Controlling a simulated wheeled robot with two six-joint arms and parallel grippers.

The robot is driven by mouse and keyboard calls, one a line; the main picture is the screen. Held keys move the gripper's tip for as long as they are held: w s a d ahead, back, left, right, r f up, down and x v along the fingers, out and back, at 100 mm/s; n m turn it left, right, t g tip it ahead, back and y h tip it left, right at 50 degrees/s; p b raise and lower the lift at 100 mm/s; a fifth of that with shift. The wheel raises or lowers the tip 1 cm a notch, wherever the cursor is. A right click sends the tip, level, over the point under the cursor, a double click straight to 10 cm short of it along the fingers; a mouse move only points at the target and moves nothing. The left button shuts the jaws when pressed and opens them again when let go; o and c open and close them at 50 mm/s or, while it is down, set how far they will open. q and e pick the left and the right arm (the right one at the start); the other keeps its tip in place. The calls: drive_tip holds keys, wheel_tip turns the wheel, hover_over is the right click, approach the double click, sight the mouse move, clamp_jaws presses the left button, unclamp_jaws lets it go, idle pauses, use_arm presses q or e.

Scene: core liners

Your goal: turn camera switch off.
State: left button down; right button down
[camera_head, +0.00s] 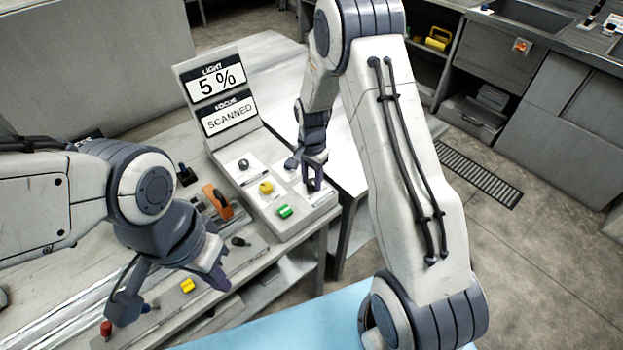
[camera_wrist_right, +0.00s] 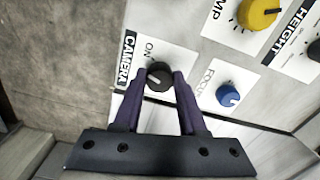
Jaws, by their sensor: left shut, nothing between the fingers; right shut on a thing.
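The camera switch is a black round knob (camera_wrist_right: 159,77) on a white plate marked CAMERA, with ON printed beside it, in the right wrist view. My right gripper (camera_head: 313,184) is at the right side of the sloped control panel (camera_head: 228,168) and hides this knob in the head view. In the right wrist view its two purple fingers sit on either side of the knob, shut on it. My left gripper (camera_head: 216,279) is shut and empty, low at the left, in front of the bench and away from the panel.
A blue knob (camera_wrist_right: 228,95) is close beside the camera knob. An orange-handled part (camera_head: 217,201) stands left of the panel.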

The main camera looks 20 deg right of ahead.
sight(312, 182)
drive_tip(key=n, duration=1.2)
drive_tip(key=shift+d+r, duration=0.1)
drive_tip(key=shift+n, duration=0.3)
idle(0.3)
drive_tip(key=shift+c, duration=2.3)
unclamp_jaws()
wheel_tip(312, 182, up, 10)
drive_tip(key=b, duration=0.1)
drive_tip(key=shift+r+b, duration=0.2)
drive_tip(key=shift+b, duration=0.1)
